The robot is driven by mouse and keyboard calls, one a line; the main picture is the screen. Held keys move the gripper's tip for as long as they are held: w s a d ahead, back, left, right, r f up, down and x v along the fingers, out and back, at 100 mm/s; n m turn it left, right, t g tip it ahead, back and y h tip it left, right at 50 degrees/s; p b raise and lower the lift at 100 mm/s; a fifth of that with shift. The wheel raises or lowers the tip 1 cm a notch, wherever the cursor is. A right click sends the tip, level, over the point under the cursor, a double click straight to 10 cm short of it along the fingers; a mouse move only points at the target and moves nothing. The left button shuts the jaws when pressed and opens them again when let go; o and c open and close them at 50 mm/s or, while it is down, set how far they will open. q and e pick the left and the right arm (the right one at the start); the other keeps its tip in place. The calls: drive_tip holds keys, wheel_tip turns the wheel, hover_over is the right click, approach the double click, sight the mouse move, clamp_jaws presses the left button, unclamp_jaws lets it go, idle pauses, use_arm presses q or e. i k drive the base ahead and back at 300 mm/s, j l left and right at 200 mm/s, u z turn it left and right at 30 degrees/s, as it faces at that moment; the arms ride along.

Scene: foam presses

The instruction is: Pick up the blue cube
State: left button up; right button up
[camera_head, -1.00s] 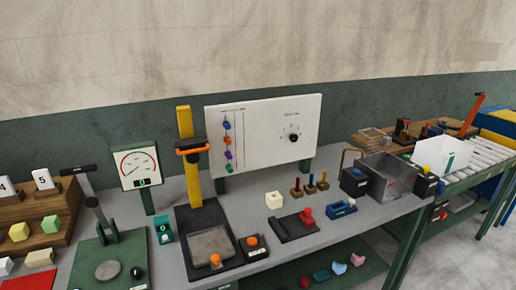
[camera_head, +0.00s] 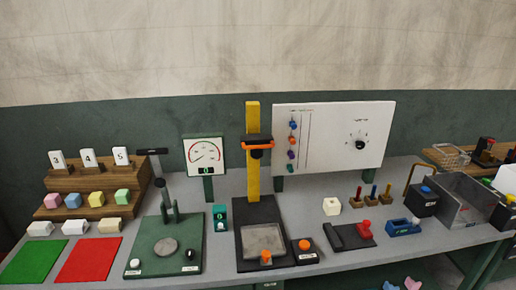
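Neither of my grippers is in view.
Pale blocks (camera_head: 75,227) lie in front of the rack, behind a green mat (camera_head: 33,260) and a red mat (camera_head: 88,259). A green press (camera_head: 165,245) with an upright lever stands right of them. A yellow-column press (camera_head: 253,180) is further right.

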sight(73, 201)
drive_tip(key=k+u, duration=0.15)
drive_tip(key=u, duration=1.1)
drive_tip(key=i+j, duration=0.45)
drive_tip(key=j, duration=0.15)
drive_tip(key=i+j, duration=0.45)
drive_tip(key=j+z, duration=0.05)
drive_tip(key=j, duration=0.05)
